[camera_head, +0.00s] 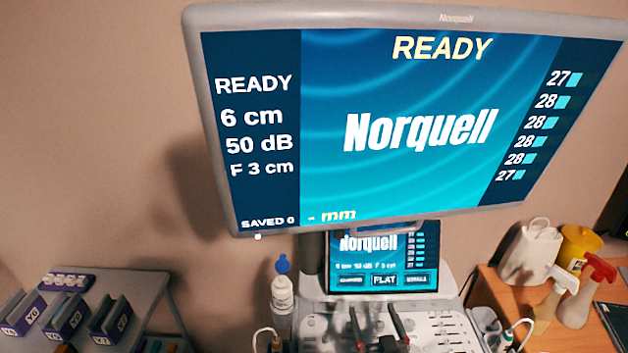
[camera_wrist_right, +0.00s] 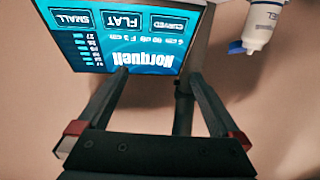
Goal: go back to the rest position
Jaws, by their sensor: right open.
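My right gripper (camera_head: 374,312) shows at the bottom of the head view, in front of the scanner's control panel (camera_head: 440,328) and below its small touch screen (camera_head: 383,262). Its two dark fingers stand apart with nothing between them. In the right wrist view the open, empty fingers (camera_wrist_right: 158,76) point toward the touch screen (camera_wrist_right: 120,38), which appears upside down with the buttons CURVED, FLAT and SMALL. My left gripper is in neither view.
A large monitor (camera_head: 400,130) reading READY hangs above. A gel bottle (camera_head: 282,295) with a blue cap stands left of the touch screen. A rack of labelled bins (camera_head: 65,315) is at left. A wooden table (camera_head: 490,290) at right holds spray bottles (camera_head: 575,295) and a white container (camera_head: 530,250).

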